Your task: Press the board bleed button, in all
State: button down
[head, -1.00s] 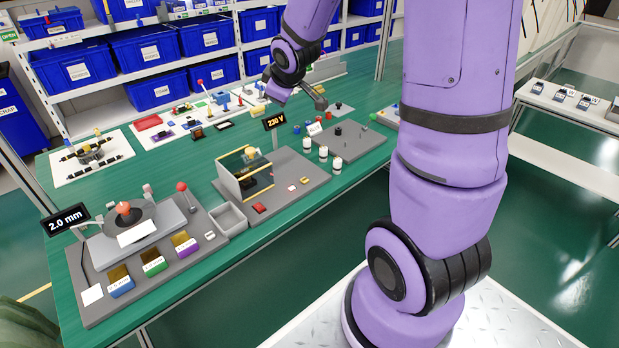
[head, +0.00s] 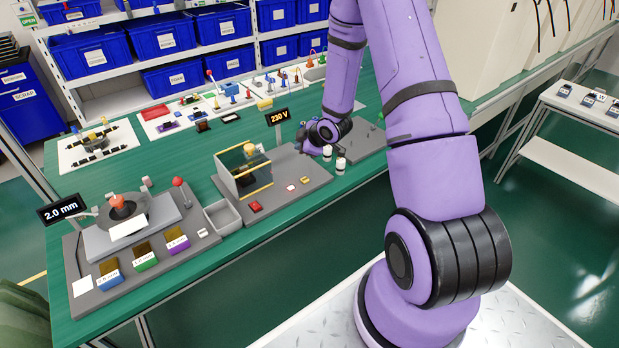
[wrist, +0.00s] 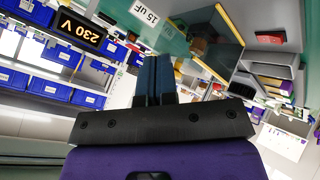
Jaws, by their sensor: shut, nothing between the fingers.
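The grey board (head: 310,186) stands on the green bench with a 230 V display (head: 278,117) behind it. A clear yellow-edged cover (head: 243,173) stands on the board over dark parts. A red button-like block (head: 255,206) is at the board's front, and a small white-and-red piece (head: 291,187) lies to its right; I cannot read which is the bleed button. The 230 V display also shows in the wrist view (wrist: 80,29). My gripper (wrist: 153,80) is shut and empty. In the head view it is mostly hidden by my arm, near the board's back right.
White-topped cylinders (head: 340,165) stand right of the board, close to my wrist. A grey open tray (head: 222,215) and the 2.0 mm station (head: 120,225) are to the left. Blue bins (head: 166,37) fill the shelves behind. A 15 uF label (wrist: 147,14) shows in the wrist view.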

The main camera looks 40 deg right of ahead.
aim_at(304, 180)
jog(key=shift+s+d+f, duration=0.1)
jog(key=shift+d+f, duration=0.1)
jog(key=shift+f, duration=0.35)
jog(key=shift+s+d+f, duration=0.1)
jog(key=shift+d+f, duration=0.05)
jog(key=shift+f, duration=0.35)
jog(key=shift+f, duration=0.1)
jog(key=shift+f, duration=4.3)
jog(key=shift+f, duration=0.4)
jog(key=shift+f, duration=0.45)
jog(key=shift+r, duration=0.85)
